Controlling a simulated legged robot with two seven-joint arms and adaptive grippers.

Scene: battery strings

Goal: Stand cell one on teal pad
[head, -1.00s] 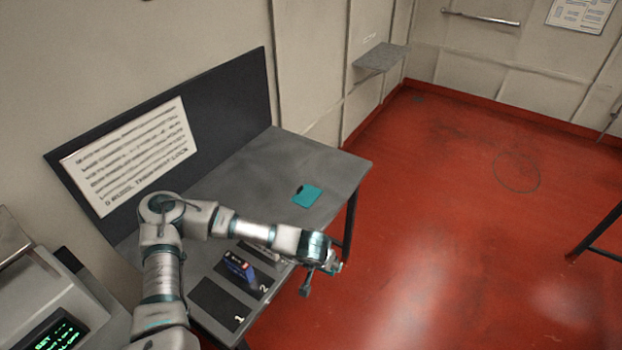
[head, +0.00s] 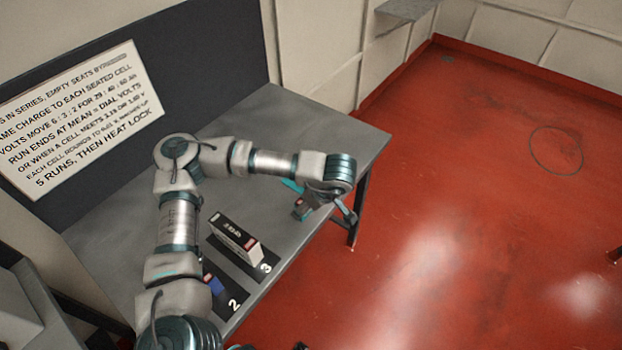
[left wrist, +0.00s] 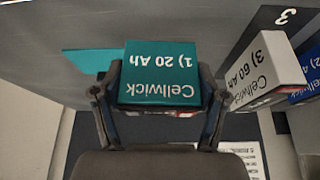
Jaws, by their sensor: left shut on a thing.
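My left gripper (head: 322,208) is shut on cell one (left wrist: 160,75), a teal block marked "Cellwick 1) 20 Ah". In the left wrist view the cell sits between the two fingers with its label showing. In the head view cell one (head: 301,210) is mostly hidden by the gripper. The teal pad (head: 292,184) is partly hidden by my left arm, just behind the cell. In the left wrist view a teal strip of the pad (left wrist: 88,63) shows beyond the cell, to its left. I cannot tell whether the cell touches it. My right gripper is not in view.
The white cell three (head: 237,238) stands on the mat marked 3, also at right in the left wrist view (left wrist: 268,68). The blue cell (head: 214,283) is at mat 2, partly behind my arm. The grey table (head: 340,135) is clear towards its far right corner.

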